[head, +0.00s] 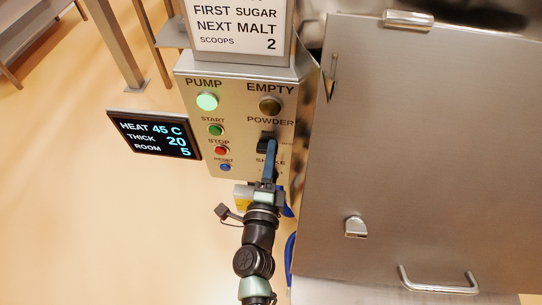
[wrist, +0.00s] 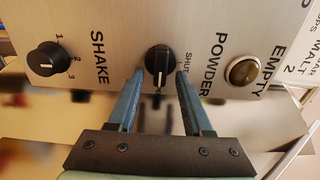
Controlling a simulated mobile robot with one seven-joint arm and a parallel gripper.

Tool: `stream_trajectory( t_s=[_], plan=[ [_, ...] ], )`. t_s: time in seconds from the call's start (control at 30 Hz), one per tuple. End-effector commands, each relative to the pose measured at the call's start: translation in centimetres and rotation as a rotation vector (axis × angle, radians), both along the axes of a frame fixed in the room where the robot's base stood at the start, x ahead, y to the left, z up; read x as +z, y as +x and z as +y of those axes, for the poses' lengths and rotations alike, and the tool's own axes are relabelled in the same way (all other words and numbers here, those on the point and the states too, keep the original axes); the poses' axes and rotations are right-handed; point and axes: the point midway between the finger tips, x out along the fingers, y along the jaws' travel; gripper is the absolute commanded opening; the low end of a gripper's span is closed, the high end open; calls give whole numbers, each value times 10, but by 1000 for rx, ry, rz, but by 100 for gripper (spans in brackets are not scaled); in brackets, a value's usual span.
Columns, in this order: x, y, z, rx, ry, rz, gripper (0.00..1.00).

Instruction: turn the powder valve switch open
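The powder valve switch is a black rotary knob (wrist: 158,58) with a pale pointer line, on the steel panel beside the POWDER label. In the wrist view its line points down, and the word SHUT stands just to its right. In the head view the knob (head: 263,144) is partly hidden by my gripper. My gripper (wrist: 160,74) has its two blue fingers apart, with fingertips on either side of the knob. A gap seems to show on each side; contact cannot be told. In the head view my gripper (head: 271,144) reaches the panel from below.
A SHAKE knob (wrist: 45,59) numbered 1 to 3 sits to the left and an EMPTY lamp (wrist: 243,71) to the right. Start (head: 216,130), stop (head: 220,150) and reset (head: 225,167) buttons lie close left of my gripper. A steel hopper lid (head: 420,150) stands at right.

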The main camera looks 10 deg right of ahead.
Motion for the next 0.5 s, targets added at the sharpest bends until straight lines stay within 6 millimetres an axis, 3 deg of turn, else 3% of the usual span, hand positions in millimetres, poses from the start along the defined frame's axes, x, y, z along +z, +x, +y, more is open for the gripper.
stream_trajectory(
  t_s=[0.27,0.5],
  plan=[
    [-1,-2,1,0,-1,1,50],
    [-3,-29,8,0,1,3,50]
  ],
)
